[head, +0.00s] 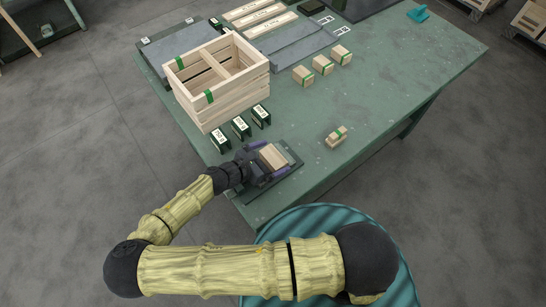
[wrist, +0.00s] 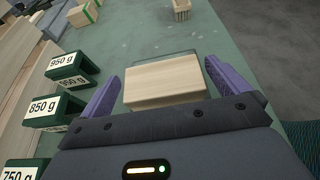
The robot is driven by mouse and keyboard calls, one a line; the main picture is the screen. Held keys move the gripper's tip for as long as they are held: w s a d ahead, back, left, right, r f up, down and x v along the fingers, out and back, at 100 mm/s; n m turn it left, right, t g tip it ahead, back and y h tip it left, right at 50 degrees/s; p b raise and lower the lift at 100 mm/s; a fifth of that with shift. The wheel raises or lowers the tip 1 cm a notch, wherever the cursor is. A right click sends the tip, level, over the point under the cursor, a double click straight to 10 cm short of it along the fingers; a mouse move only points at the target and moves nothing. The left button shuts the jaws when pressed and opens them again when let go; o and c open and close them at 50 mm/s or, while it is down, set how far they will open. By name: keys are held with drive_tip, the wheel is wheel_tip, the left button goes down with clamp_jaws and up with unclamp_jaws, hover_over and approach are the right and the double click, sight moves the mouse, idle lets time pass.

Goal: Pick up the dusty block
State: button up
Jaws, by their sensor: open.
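A plain light wooden block (head: 272,157) sits at the near edge of the green table, on or just above a dark flat plate (head: 288,165). No dust can be made out on it. My gripper (head: 270,157) is open around this block. In the wrist view the block (wrist: 165,80) lies between the two purple fingers of my gripper (wrist: 160,88), with a gap visible on each side.
Dark green pieces labelled 950 g (wrist: 70,70), 850 g (wrist: 52,108) and 750 g (wrist: 22,172) stand left of my gripper. A wooden crate (head: 215,110) stands behind them. A green-banded block (head: 337,136) lies to the right; three more (head: 322,65) stand farther back.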

sight(273, 156)
drive_tip(key=shift+w+d+f, duration=0.2)
drive_tip(key=shift+w+d, duration=0.05)
drive_tip(key=shift+d, duration=0.25)
drive_tip(key=shift+s, duration=0.1)
drive_tip(key=shift+a, duration=0.1)
drive_tip(key=c, duration=1)
drive_tip(key=shift+o, duration=0.2)
drive_tip(key=shift+r, duration=0.15)
wheel_tip(273, 156, up, 10)
drive_tip(key=shift+f+b, duration=0.1)
drive_tip(key=shift+b, duration=0.5)
